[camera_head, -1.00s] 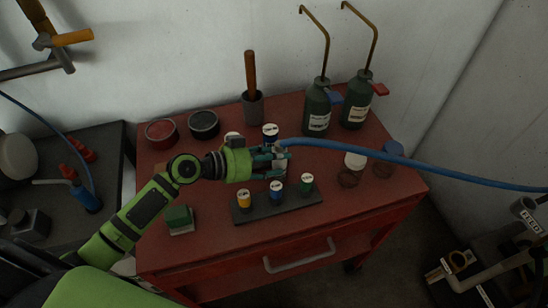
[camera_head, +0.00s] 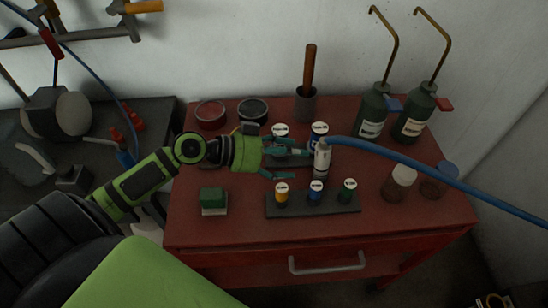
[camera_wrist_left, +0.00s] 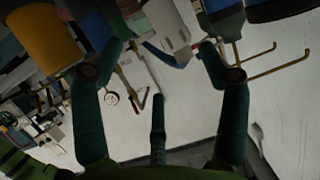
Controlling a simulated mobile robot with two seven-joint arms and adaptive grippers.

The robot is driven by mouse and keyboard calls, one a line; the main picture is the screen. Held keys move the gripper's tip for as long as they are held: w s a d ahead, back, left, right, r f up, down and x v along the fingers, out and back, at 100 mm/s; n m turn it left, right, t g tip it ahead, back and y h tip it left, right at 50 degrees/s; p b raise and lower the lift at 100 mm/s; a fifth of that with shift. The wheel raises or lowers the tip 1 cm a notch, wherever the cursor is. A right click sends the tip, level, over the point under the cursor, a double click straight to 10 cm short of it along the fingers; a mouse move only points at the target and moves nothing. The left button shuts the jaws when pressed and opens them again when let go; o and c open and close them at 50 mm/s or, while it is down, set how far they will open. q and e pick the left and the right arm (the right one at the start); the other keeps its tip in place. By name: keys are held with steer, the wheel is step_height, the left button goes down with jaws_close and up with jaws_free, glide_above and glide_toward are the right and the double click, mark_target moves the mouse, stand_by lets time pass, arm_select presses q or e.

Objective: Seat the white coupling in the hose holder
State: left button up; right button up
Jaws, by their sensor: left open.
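The white coupling (camera_head: 322,160) stands nearly upright on the end of the blue hose, just behind the front row of capped bottles. I cannot tell what supports its lower end, which the blue-capped bottle partly hides. I cannot single out the hose holder with certainty; a dark rack (camera_head: 338,207) lies directly in front of the coupling. My left gripper (camera_head: 296,164) is open, its teal fingers just left of the coupling. In the left wrist view a white and grey part, probably the coupling (camera_wrist_left: 168,20), shows beyond the open fingers. My right gripper is not in view.
Yellow (camera_head: 282,194), blue (camera_head: 316,191) and green (camera_head: 347,191) bottles stand on the rack. The blue hose (camera_head: 430,172) runs off to the right. Two dark oil cans (camera_head: 372,113) stand at the back right. A green block (camera_head: 213,200) sits front left on the red cart (camera_head: 235,232).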

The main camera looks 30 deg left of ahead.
arm_select(q)
steer(key=shift+b+v, duration=0.5)
steer(key=shift+v, duration=1.75)
steer(key=shift+d, duration=0.1)
